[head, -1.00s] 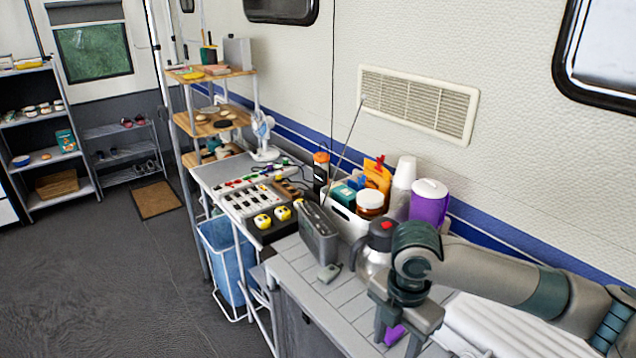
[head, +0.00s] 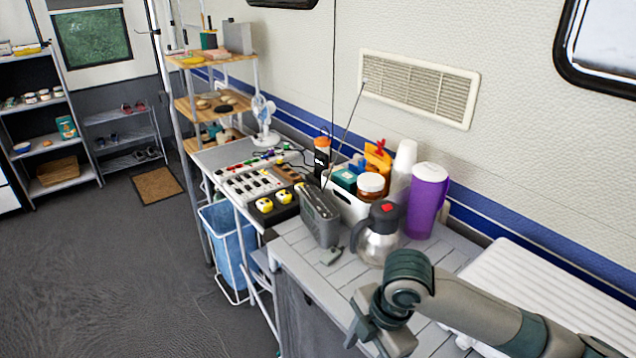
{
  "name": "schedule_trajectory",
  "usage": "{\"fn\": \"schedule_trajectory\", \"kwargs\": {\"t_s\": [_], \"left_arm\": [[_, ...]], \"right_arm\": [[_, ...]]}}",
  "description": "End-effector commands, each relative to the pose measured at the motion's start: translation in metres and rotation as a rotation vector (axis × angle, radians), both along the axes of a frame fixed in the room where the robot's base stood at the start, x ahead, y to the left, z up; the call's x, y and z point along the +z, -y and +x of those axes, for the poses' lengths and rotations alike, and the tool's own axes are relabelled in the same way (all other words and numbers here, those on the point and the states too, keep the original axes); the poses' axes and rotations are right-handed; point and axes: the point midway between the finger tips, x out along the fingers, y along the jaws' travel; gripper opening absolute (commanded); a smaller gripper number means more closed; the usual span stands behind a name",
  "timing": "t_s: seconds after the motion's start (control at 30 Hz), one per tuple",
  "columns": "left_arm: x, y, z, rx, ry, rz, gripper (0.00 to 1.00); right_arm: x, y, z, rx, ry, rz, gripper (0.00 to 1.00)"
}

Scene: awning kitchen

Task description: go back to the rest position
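My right arm comes in from the lower right. Its gripper (head: 378,328) is over the front part of the grey slatted counter (head: 335,292), in front of the steel jug. Its fingertips are not clear, and I cannot tell whether it is open or shut. I see no object in it. My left gripper is not in view.
Behind my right gripper stand a steel jug (head: 377,240) with a dark lid, a purple tumbler (head: 427,203) and a grey radio (head: 319,217) with a long aerial. A white ribbed rack (head: 545,290) lies at the right. The floor (head: 130,270) at left is clear.

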Motion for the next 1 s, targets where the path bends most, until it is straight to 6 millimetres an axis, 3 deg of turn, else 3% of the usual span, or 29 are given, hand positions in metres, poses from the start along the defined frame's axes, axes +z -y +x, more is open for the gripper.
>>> {"fn": "schedule_trajectory", "kwargs": {"t_s": [0.2, 0.47, 0.77, 1.0], "left_arm": [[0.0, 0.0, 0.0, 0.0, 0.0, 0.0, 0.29], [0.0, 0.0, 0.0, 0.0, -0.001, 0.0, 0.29], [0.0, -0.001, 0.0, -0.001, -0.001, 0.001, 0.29], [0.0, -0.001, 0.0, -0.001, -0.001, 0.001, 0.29]], "right_arm": [[-0.026, -0.031, -0.024, -0.194, -0.013, 0.146, 0.49], [-0.05, -0.043, -0.046, -0.492, -0.039, 0.29, 0.49], [-0.083, -0.021, -0.075, -0.905, -0.081, 0.381, 0.49], [-0.113, 0.025, -0.111, -1.266, -0.098, 0.381, 0.49]]}}
